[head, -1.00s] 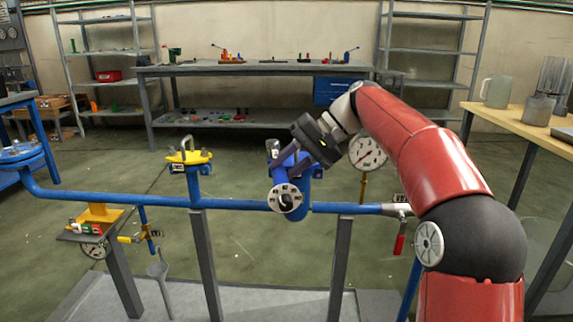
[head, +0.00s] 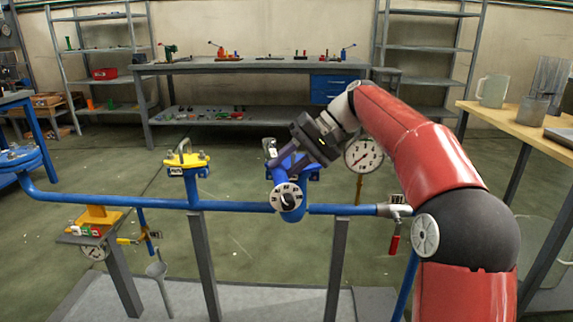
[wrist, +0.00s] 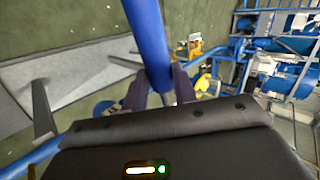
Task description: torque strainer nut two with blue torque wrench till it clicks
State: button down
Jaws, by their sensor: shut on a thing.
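My gripper (head: 285,172) is over the strainer on the blue pipe, its fingers pointing down and left. In the wrist view, its two fingers (wrist: 160,95) are closed around a blue bar (wrist: 149,40), which looks like the torque wrench's handle. The wrench's working end is hidden, so I cannot tell whether it sits on a nut. A round white cover (head: 287,197) with dark labels and a dark centre faces me on the strainer, just below my fingers. The labels are too small to read, so nut two cannot be picked out.
A yellow-topped valve (head: 187,160) stands left on the pipe (head: 110,200). A pressure gauge (head: 364,156) is close right of my gripper. A red-handled valve (head: 393,243) is at the pipe's right end. A wooden table (head: 530,125) stands right, a workbench (head: 240,66) behind.

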notch_tip(320, 180, up, 7)
jog(key=p, duration=0.3)
jog(key=shift+r+p, duration=0.2)
jog(key=shift+p, duration=0.1)
dwell(0.4)
